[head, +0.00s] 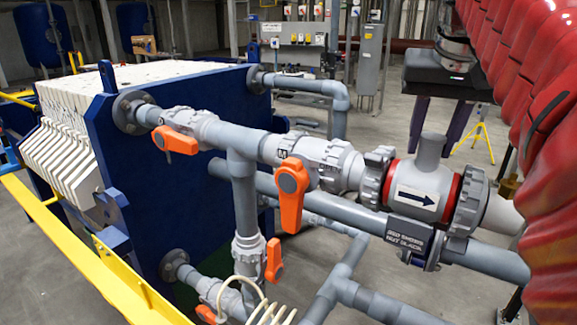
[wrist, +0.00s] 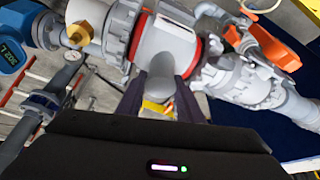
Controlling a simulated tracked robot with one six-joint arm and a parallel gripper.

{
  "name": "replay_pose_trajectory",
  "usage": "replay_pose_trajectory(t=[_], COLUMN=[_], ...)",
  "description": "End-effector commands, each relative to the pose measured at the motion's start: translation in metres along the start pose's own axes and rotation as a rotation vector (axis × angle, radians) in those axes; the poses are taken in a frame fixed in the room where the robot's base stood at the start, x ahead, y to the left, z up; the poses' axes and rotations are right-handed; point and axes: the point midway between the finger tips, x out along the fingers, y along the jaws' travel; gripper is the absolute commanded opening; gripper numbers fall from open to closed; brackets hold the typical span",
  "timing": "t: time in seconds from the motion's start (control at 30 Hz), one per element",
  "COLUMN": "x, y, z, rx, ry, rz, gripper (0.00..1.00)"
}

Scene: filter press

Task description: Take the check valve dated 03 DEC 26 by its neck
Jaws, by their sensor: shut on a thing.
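The check valve (head: 404,186) is a light grey body with red rings, a black arrow pointing right and a short upright neck (head: 431,152). It sits in the upper grey pipe line. A dark tag with upside-down print (head: 408,236) hangs below it; I cannot read its date surely. My gripper (head: 438,142) comes from above with one dark finger on each side of the neck. In the wrist view the valve (wrist: 168,45) fills the top middle, and my gripper (wrist: 160,106) is shut on the neck (wrist: 161,88) between its fingers.
Orange-handled ball valves (head: 292,190) stand left of the check valve, near the blue filter press plate (head: 190,215). A lower grey pipe (head: 480,260) runs beneath. In the wrist view a blue gauge (wrist: 12,52) with a display is at upper left. A yellow rail (head: 110,270) is at front left.

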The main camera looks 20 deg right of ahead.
Motion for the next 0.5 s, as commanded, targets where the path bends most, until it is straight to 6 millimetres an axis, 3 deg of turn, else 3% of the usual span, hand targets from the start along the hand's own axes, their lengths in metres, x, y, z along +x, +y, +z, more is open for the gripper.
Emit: replay_pose_trajectory(t=[0.5], x=[-0.0072], y=[-0.0003], z=[-0.0033], rx=[-0.001], ry=[0.004], rz=[0.0], gripper=[0.08])
